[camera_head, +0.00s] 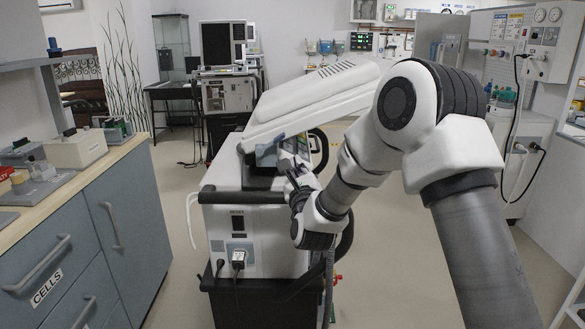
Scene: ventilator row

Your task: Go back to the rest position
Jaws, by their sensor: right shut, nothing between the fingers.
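My right arm comes in from the right and bends down to the middle of the view. My right gripper (286,162) is shut and holds nothing. It is at the near side of a white wheeled machine (218,180), just under its slanted white top (305,100) and above its dark front handle (240,197). I cannot tell whether the fingertips touch the machine. My arm hides part of the machine's right side. My left gripper is not in view.
A blue-grey drawer cabinet (95,235) with a wooden counter stands on the left, holding small devices. A machine rack (228,95) and dark desk (172,88) stand at the back. White equipment with gauges and cables (520,75) lines the right. The floor (395,255) right of the machine is clear.

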